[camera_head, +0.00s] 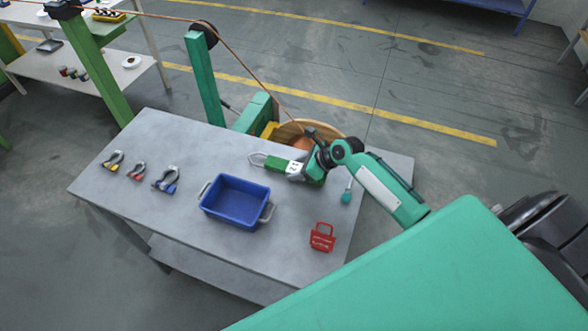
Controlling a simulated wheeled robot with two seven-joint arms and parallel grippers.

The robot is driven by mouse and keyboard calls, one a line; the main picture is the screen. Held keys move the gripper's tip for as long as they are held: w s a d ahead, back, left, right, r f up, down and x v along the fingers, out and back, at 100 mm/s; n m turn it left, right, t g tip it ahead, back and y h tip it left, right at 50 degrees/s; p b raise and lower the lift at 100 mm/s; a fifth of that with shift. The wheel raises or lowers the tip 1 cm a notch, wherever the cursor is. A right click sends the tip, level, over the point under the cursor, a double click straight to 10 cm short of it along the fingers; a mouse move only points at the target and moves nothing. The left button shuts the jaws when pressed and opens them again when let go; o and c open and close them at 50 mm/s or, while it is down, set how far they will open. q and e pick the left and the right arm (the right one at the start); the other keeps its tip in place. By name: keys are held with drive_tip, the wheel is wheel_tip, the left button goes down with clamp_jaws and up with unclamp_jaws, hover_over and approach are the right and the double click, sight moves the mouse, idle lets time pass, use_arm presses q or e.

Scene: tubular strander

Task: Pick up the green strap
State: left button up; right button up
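The green strap (274,163) lies at the far right part of the grey table, with a pale loop (256,159) at its left end. My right gripper (294,171) is down at table height over the strap, covering its middle. Green also shows on the near right side of the gripper, but I cannot tell whether it is strap or gripper. The fingertips are too small and hidden to show whether they are closed on the strap. My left gripper is not in view.
A blue bin (236,201) stands mid-table. A red tag-like lock piece (322,238) and a teal-ended tool (346,197) lie to the right. Several shackles (166,180) sit at the left. A green machine post (204,80) and a copper-coloured reel (303,131) stand behind the table.

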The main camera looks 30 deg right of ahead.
drive_tip(key=c, duration=0.7)
drive_tip(key=shift+c, duration=0.8)
drive_tip(key=shift+w+r, duration=0.1)
drive_tip(key=shift+r, duration=0.05)
